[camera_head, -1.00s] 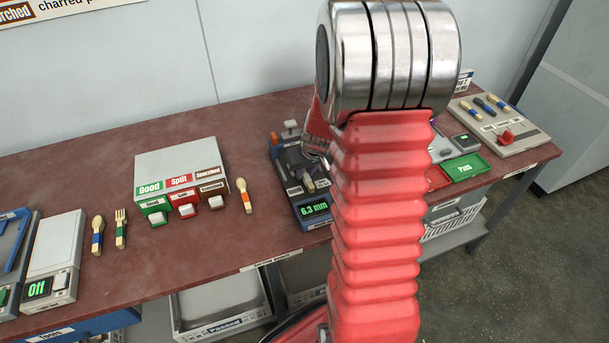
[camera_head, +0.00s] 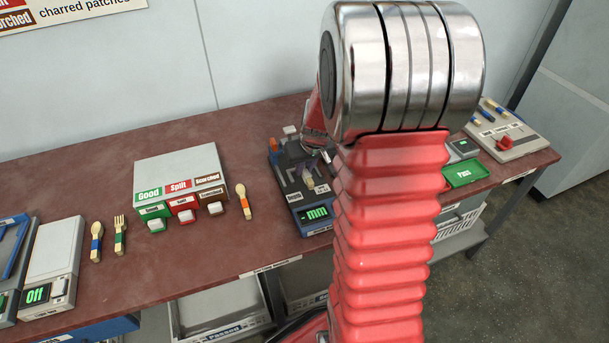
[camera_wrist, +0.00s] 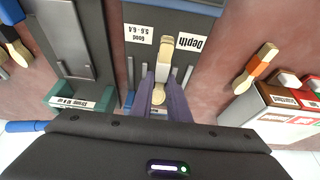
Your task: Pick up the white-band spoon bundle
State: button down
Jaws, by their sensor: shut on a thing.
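The white-band spoon bundle (camera_wrist: 164,60) shows in the wrist view as a pale wooden piece with a white band. It lies between the two dark fingers of my gripper (camera_wrist: 163,80), which are shut on it. The bundle is over the depth gauge (camera_wrist: 190,72), whose labels read "Depth" and "Good 5.6-6.4". In the head view the gauge (camera_head: 314,213) stands left of my arm, and its display shows a dash and "mm". My arm hides part of the gauge there. I cannot tell how far the bundle is above the gauge.
A box with Good, Split and Scorched labels (camera_head: 183,170) stands left of the gauge, with an orange-band spoon (camera_head: 244,201) beside it. A blue-band spoon (camera_head: 96,241) and a green-band fork (camera_head: 119,235) lie further left. A green Pass tray (camera_head: 466,170) is at right.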

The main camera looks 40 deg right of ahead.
aim_at(305, 169)
notch_tip(305, 169, up, 6)
jog(key=shift+f, duration=0.1)
jog(key=shift+a, duration=0.2)
dwell(0.6)
